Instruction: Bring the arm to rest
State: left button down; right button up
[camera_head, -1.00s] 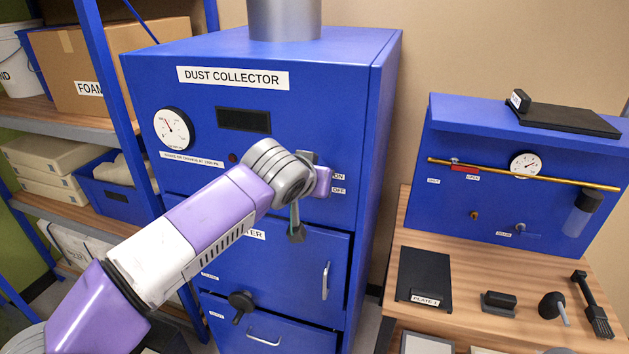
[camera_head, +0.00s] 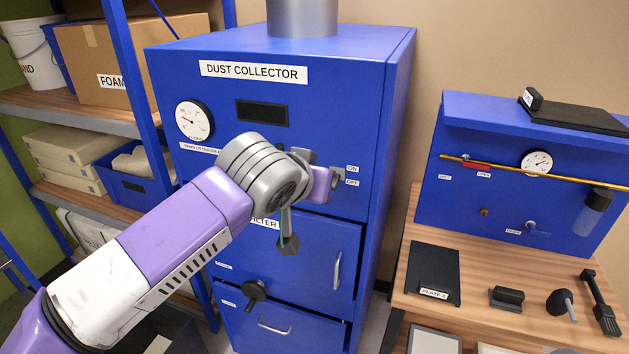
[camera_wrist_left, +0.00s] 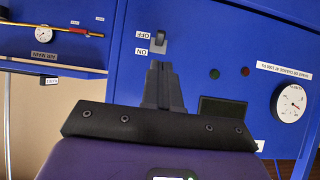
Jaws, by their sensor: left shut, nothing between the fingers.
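My left arm crosses the head view from the lower left. Its grey wrist joint (camera_head: 265,170) is in front of the blue dust collector (camera_head: 385,150) and hides part of its panel. My left gripper (camera_wrist_left: 158,68) shows in the left wrist view with its dark fingers together and empty. Its fingertips appear close to the ON/OFF switch (camera_wrist_left: 158,42) in that picture; I cannot tell the gap in depth. In the head view the switch (camera_head: 338,178) is partly behind the wrist. The right gripper is in no view.
A shelf with a foam box (camera_head: 95,60) stands at the left. At the right, a wooden bench (camera_head: 470,265) carries a black plate (camera_head: 433,270), small dark tools and a blue panel with a gauge (camera_head: 537,162). Wall and floor show between collector and bench.

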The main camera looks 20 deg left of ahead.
pick_arm(q)
jog(key=w+d+f+m+g+h, duration=0.1)
jog(key=w+d+f+g+h, duration=0.15)
jog(key=f, duration=1.55)
jog(key=w+d+f+g+h, duration=0.1)
jog(key=w+d+f+g, duration=0.2)
jog(key=f, duration=1.4)
jog(key=s+d+f+n+g, duration=0.1)
jog(key=s+f, duration=0.4)
jog(key=f, duration=0.4)
jog(key=s+d+f+g, duration=0.15)
jog(key=s+f, duration=0.25)
jog(key=f, duration=0.4)
jog(key=s+a+f+n+g, duration=0.1)
jog(key=s+f+n+g, duration=0.1)
jog(key=s+f, duration=0.9)
jog(key=s, duration=0.4)
jog(key=shift+s+f+n, duration=0.3)
jog(key=shift+s+n, duration=0.05)
jog(key=shift+n, duration=0.05)
